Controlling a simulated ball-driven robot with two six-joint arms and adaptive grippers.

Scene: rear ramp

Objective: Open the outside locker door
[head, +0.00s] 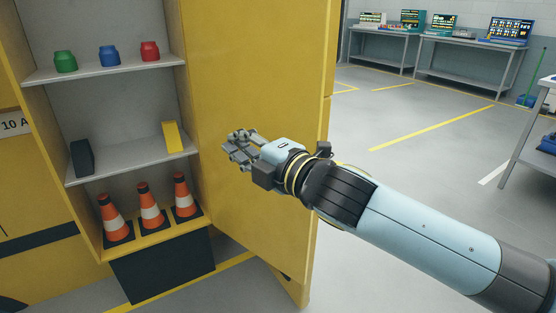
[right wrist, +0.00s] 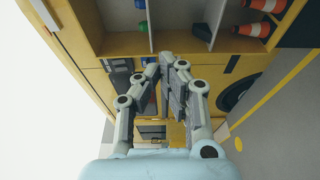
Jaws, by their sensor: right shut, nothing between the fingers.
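The yellow locker door (head: 255,80) stands wide open to the right of the locker, its inner face toward me. The locker (head: 105,122) is open, with grey shelves inside. My right gripper (head: 232,148) is in front of the door's inner face, beside the locker opening. Its fingers are shut with nothing between them; whether they touch the door I cannot tell. In the right wrist view the fingertips (right wrist: 167,60) are close together, pointing toward the yellow vehicle body below the locker shelves. My left gripper is out of view.
Green, blue and red jars (head: 109,56) stand on the upper shelf. A dark block (head: 82,158) and a yellow block (head: 172,137) are below. Three orange cones (head: 150,206) stand at the bottom. Workbenches (head: 465,50) stand behind; the floor (head: 400,140) between is clear.

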